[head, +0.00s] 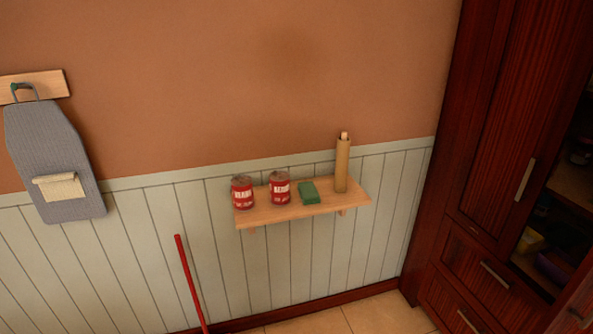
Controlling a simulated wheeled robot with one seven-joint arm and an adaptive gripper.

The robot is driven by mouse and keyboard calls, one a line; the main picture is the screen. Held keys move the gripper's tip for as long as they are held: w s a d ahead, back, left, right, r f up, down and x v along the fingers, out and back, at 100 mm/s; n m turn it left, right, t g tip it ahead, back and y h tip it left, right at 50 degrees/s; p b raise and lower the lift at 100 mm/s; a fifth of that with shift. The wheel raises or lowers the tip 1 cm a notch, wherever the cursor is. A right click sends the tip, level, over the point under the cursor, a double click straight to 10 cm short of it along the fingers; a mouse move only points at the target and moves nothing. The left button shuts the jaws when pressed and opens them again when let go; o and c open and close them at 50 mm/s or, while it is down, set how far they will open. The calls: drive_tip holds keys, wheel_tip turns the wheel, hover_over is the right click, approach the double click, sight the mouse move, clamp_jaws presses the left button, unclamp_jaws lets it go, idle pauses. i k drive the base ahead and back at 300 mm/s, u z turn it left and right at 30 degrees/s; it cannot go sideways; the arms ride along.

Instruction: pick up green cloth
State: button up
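The green cloth (309,193) lies folded on a small wooden wall shelf (325,207). It sits between a red can on its left and a tall brown cylinder on its right. Nothing covers the cloth from this view. My gripper does not show in the head view.
Two red cans (242,192) (280,188) and the brown cylinder (342,165) share the shelf. A red pole (191,283) leans below left. A grey ironing board (52,150) hangs at left. A dark wooden cabinet (500,130) stands at right. Some tiled floor (345,318) is clear.

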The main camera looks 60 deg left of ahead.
sight(309, 193)
drive_tip(key=k, duration=0.7)
drive_tip(key=z, duration=1)
drive_tip(key=i, duration=0.9)
drive_tip(key=u, duration=3.05)
drive_tip(key=i, duration=0.5)
drive_tip(key=z, duration=0.1)
drive_tip(key=k, duration=0.35)
drive_tip(key=u, duration=0.4)
drive_tip(key=i, duration=0.2)
drive_tip(key=z, duration=0.15)
